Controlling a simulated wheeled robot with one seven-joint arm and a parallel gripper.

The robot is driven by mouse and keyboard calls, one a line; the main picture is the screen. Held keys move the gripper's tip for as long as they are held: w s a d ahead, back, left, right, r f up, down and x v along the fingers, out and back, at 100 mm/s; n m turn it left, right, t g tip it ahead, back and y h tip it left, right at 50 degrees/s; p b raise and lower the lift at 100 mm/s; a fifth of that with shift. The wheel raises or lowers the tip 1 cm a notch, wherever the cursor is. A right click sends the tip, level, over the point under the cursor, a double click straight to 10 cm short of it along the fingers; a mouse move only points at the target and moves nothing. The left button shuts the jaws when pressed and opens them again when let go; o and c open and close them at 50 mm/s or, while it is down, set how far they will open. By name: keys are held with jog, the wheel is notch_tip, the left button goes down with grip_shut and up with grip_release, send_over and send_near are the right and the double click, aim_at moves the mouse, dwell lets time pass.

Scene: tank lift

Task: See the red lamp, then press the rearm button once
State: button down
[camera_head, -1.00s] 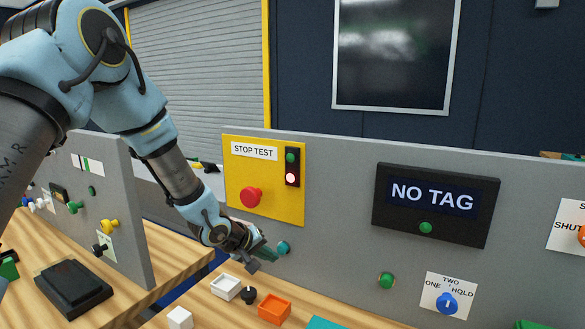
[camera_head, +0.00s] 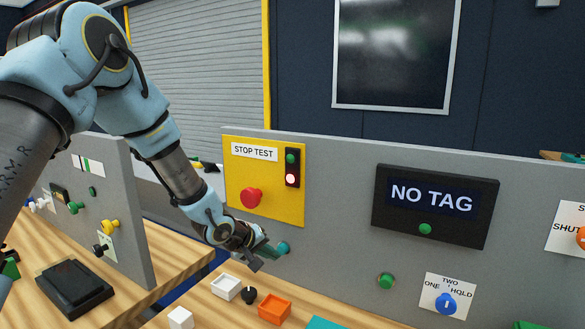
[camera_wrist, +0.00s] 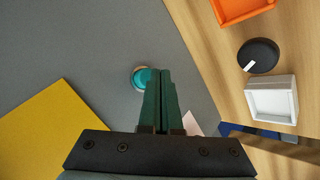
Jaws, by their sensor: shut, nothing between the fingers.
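The yellow stop test panel (camera_head: 235,205) carries a lamp housing with a green lamp (camera_head: 292,158) above and a lit red lamp (camera_head: 291,180) below, its centre glowing pinkish white. A red mushroom button (camera_head: 250,197) sits left of the lamps. A teal button (camera_head: 284,248) is on the grey board below the panel's right corner; no label shows by it. It also shows in the wrist view (camera_wrist: 138,77), partly behind the fingers. My gripper (camera_head: 272,250) is shut and empty, its green fingertips (camera_wrist: 160,72) right at the teal button. I cannot tell whether they touch it.
On the wooden bench below are a white tray (camera_head: 227,288), a black knob (camera_head: 249,296) and an orange tray (camera_head: 274,310). Right on the board are a NO TAG display (camera_head: 431,198), a green button (camera_head: 386,281) and a blue knob (camera_head: 445,303).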

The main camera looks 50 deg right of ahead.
jog(key=shift+w+d, duration=0.1)
jog(key=shift+d, duration=0.4)
dwell(0.5)
jog(key=shift+s+a, duration=0.25)
jog(key=shift+a, duration=0.65)
jog(key=s+a, duration=0.1)
jog(key=a, duration=0.5)
jog(key=shift+s, duration=0.25)
jog(key=shift+d, duration=0.1)
dwell(0.6)
